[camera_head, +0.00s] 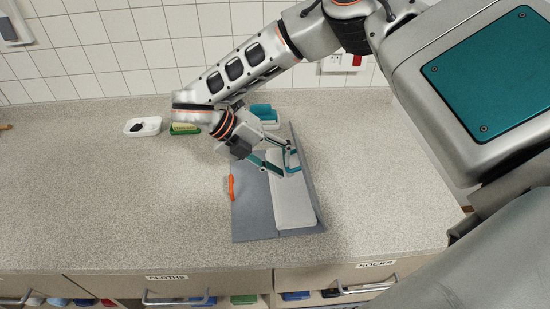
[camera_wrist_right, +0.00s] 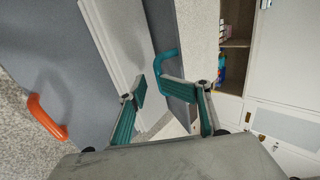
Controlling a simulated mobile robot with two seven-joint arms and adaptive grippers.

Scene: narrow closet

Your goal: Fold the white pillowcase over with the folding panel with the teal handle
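The folding board (camera_head: 250,205) lies on the counter, grey-blue, with an orange handle (camera_head: 231,188) on its left side. The white pillowcase (camera_head: 293,205) lies on it as a long narrow strip; it also shows in the right wrist view (camera_wrist_right: 112,35). The panel with the teal handle (camera_head: 310,185) runs along the strip's right side; I cannot tell how far it is tilted. Its teal handle (camera_wrist_right: 165,62) is just beyond my right fingertips. My right gripper (camera_head: 284,170) is over the board, fingers apart, with nothing visibly held (camera_wrist_right: 156,91). My left gripper is out of view.
A white dish (camera_head: 142,127) with a dark item, a green-and-yellow item (camera_head: 185,128) and a teal item (camera_head: 263,112) stand behind the board. The counter left of the board (camera_head: 110,200) is clear. Drawers labelled CLOTHS (camera_head: 167,278) and SOCKS (camera_head: 376,265) are below the front edge.

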